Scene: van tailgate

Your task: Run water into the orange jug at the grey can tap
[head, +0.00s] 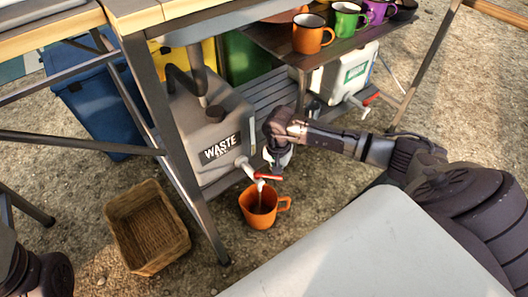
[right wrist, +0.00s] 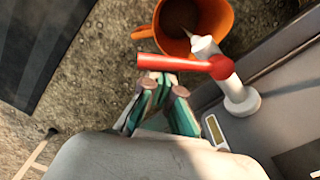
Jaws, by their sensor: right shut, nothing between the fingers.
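The grey can (head: 205,125) is labelled WASTE and stands on a low slatted shelf. Its white tap (head: 248,170) has a red lever (head: 268,176); in the right wrist view the lever (right wrist: 180,62) points left across the tap. The orange jug (head: 258,215) stands upright on the ground below the spout, its handle to the right. A thin pale streak runs from the spout into the jug, whose inside looks brownish in the right wrist view (right wrist: 220,30). My right gripper (right wrist: 166,90) is shut and empty, beside the lever; whether they touch is unclear. My left gripper is not seen.
A wicker basket (head: 146,225) stands left of the jug, past a metal table leg (head: 180,150). A white can (head: 345,75) with its own red-levered tap stands further right. Several mugs, including an orange one (head: 310,35), stand on the shelf above. A blue bin (head: 95,100) is behind.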

